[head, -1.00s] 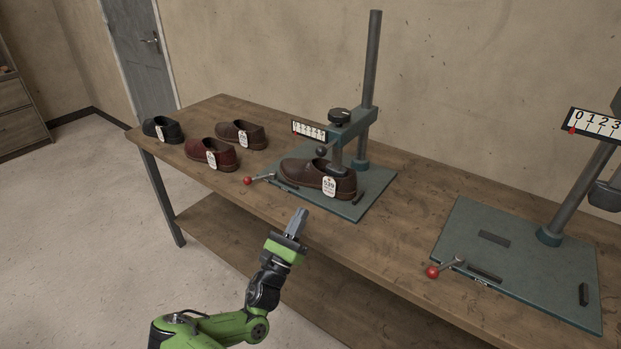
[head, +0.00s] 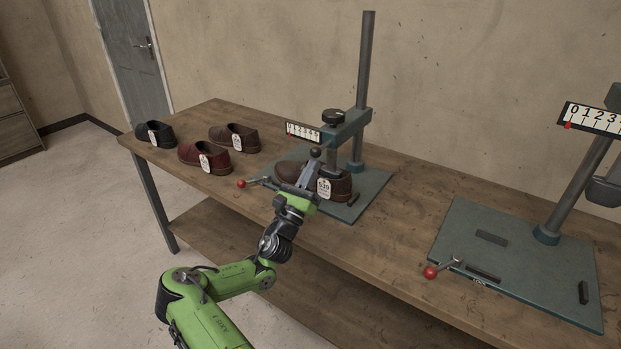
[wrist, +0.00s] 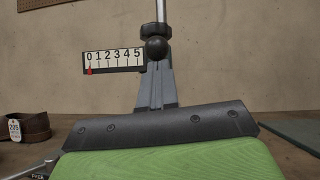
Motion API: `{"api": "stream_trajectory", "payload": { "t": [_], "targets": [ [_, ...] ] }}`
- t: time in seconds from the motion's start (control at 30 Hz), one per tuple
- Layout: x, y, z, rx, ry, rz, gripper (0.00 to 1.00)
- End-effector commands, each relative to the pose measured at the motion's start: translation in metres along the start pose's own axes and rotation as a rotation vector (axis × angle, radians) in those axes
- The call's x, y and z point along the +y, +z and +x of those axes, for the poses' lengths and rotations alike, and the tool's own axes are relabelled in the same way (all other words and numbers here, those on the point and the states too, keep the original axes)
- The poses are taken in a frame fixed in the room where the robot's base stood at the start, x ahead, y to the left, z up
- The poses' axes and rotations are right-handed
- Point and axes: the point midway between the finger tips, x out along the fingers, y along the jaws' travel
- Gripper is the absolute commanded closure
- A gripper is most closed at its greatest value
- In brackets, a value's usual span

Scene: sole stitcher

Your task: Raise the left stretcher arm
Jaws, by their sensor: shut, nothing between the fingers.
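The left stretcher stands on the bench with a teal base plate (head: 372,190), a grey post (head: 366,70) and an arm (head: 345,125) with a black knob (head: 333,116) on top. A small dark ball knob (head: 315,153) sits below the arm; in the wrist view the ball (wrist: 156,48) is straight beyond my fingertips. A brown tagged shoe (head: 341,184) is on the plate under the arm, partly hidden by my gripper. My gripper (head: 312,165) is shut and empty, its tips close to the ball; I cannot tell if they touch. The scale (wrist: 112,62) has its red pointer near 0.
A red-knobbed lever (head: 241,183) sticks out at the plate's left front. Several tagged shoes stand left on the bench (head: 215,190), one dark red (head: 205,157). A second stretcher (head: 480,250) with an empty plate and its own red lever (head: 430,272) is at the right.

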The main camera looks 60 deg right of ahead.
Motion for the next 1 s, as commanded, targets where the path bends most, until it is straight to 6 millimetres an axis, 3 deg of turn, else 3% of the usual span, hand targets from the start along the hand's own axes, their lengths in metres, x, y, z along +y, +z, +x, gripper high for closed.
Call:
{"api": "stream_trajectory", "payload": {
  "t": [0.27,0.47,0.67,1.0],
  "targets": [
    [0.000,0.003,0.002,0.000,0.000,0.000,1.00],
    [-0.002,0.018,0.013,-0.001,0.000,0.001,1.00],
    [-0.007,0.050,0.035,-0.002,0.000,0.001,1.00],
    [-0.017,0.123,0.087,-0.004,0.000,0.001,1.00]
  ]
}}
